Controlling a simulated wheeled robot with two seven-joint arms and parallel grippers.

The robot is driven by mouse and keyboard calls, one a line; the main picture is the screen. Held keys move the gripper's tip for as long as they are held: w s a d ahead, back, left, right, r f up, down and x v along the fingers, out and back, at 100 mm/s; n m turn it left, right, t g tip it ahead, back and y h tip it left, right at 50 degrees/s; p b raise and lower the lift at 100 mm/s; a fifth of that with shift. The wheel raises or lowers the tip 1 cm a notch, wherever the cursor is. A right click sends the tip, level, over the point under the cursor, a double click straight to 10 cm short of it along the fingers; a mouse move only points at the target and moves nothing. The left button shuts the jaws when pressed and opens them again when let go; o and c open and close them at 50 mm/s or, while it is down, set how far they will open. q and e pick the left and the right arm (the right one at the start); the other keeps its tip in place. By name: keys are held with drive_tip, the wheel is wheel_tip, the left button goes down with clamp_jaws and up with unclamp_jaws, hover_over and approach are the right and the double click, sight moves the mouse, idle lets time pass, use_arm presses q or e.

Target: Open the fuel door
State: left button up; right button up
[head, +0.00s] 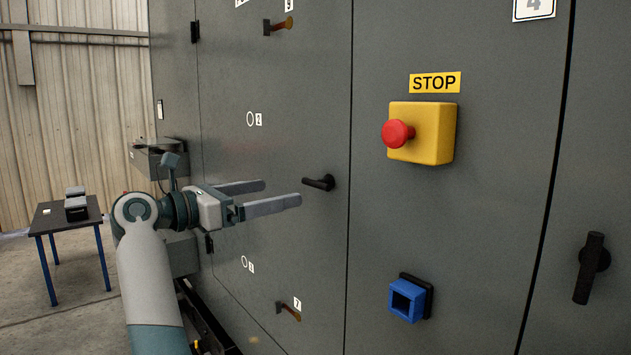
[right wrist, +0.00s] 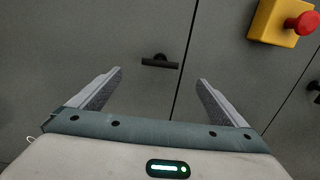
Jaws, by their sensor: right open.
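A grey cabinet door (head: 275,120) fills the middle of the head view, with a dark seam along its right edge. No label reading "fuel" can be made out. A small black handle (head: 318,182) sticks out near that seam; it lies horizontally. In the right wrist view the handle (right wrist: 160,62) is just beyond the fingertips, roughly between them. My right gripper (head: 281,192) is open and empty, its fingers pointing at the handle without visibly touching it. Its two fingers also show in the right wrist view (right wrist: 160,76). My left gripper is not in view.
Right of the seam are a yellow box with a red stop button (head: 398,133), a blue square socket (head: 407,300) and another black handle (head: 590,268). Small latches (head: 280,25) sit high and low on the door. A small table (head: 52,222) stands at the far left.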

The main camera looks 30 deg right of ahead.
sight(313, 185)
drive_tip(key=d+p, duration=0.1)
drive_tip(key=d, duration=0.2)
drive_tip(key=d+p, duration=0.1)
drive_tip(key=d, duration=0.3)
drive_tip(key=d+p, duration=0.1)
drive_tip(key=d, duration=0.3)
drive_tip(key=shift+w, duration=0.4)
drive_tip(key=shift+d, duration=0.6)
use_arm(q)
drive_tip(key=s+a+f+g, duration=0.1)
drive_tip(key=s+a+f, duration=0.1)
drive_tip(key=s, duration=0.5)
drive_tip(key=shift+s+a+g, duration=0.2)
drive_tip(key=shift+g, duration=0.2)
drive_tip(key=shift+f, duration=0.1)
use_arm(e)
drive_tip(key=c, duration=1.1)
